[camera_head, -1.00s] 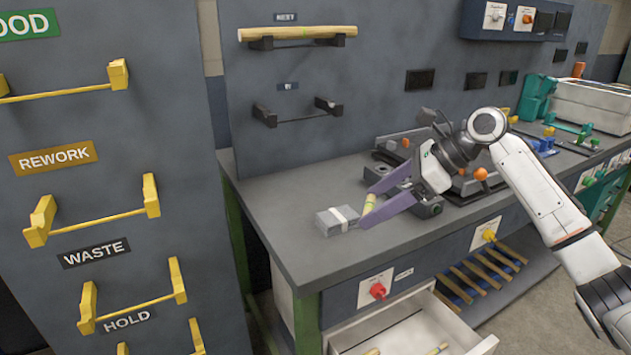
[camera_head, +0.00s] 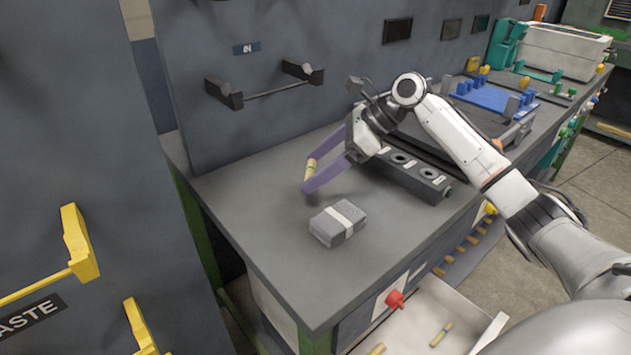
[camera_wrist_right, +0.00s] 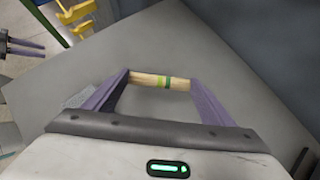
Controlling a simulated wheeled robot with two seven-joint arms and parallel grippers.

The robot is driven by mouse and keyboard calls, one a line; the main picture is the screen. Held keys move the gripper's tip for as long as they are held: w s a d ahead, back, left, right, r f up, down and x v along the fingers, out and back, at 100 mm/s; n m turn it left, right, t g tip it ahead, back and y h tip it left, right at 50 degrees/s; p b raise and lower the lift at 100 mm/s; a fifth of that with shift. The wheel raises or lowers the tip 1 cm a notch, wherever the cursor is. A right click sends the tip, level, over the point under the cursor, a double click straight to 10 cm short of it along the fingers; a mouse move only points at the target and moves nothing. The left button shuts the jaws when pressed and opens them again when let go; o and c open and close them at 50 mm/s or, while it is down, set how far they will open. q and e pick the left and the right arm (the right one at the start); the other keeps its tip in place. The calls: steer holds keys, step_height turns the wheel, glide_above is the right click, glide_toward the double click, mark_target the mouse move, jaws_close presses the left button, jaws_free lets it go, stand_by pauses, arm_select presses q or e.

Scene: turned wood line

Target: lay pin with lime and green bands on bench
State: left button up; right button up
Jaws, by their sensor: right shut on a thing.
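The pin with lime and green bands (camera_wrist_right: 160,81) is a short pale wooden rod held crosswise between the purple fingers of my right gripper (camera_wrist_right: 160,83) in the right wrist view. In the head view the pin (camera_head: 310,170) and the right gripper (camera_head: 313,175) are over the left part of the grey bench (camera_head: 240,205).
A grey block with a white band (camera_head: 338,223) lies on the bench just in front of the gripper. A dark block with round holes (camera_head: 405,170) is to the right. An open drawer (camera_head: 440,310) holds pins below. Bench top left of the gripper is clear.

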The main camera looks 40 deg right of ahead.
mark_target(317, 193)
steer(key=shift+f, duration=2)
steer(key=o, duration=1)
steer(key=shift+f, duration=0.1)
steer(key=v, duration=1.2)
